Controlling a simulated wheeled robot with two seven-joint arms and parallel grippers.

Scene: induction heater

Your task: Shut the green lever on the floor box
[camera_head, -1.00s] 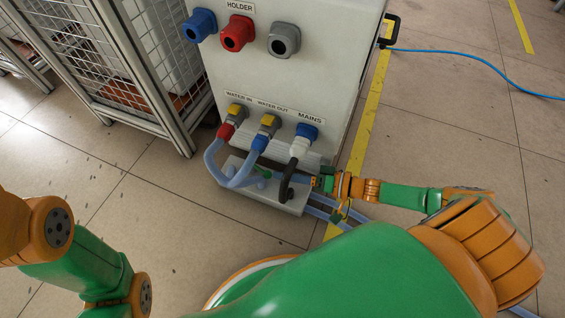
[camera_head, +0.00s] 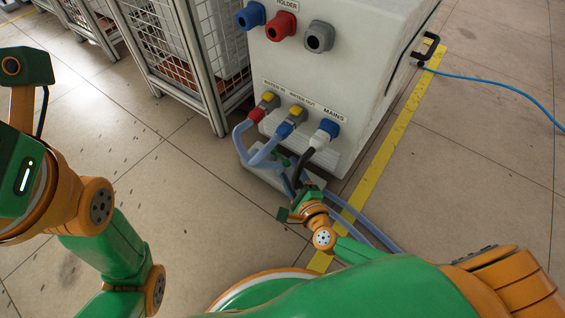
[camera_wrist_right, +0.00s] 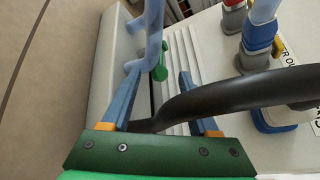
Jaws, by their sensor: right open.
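The green lever (camera_wrist_right: 160,62) shows in the right wrist view, just beyond and between my right fingertips, beside a pale blue hose. In the head view it is a small green spot (camera_head: 281,159) among the hoses. The floor box (camera_head: 256,176) is a low grey block at the foot of the white cabinet; it also shows in the right wrist view (camera_wrist_right: 110,70). My right gripper (camera_wrist_right: 162,74) is open, its two blue fingers apart. The black mains cable crosses the jaw and passes in front of the right finger. Whether a finger touches the lever is unclear. My left gripper does not show.
The white cabinet (camera_head: 345,85) stands behind the box, with red, blue and white plugs in its lower row. Pale blue hoses (camera_head: 243,143) bend close around the lever. A wire cage (camera_head: 180,60) stands left. A yellow floor line (camera_head: 385,150) runs right; the floor at front left is clear.

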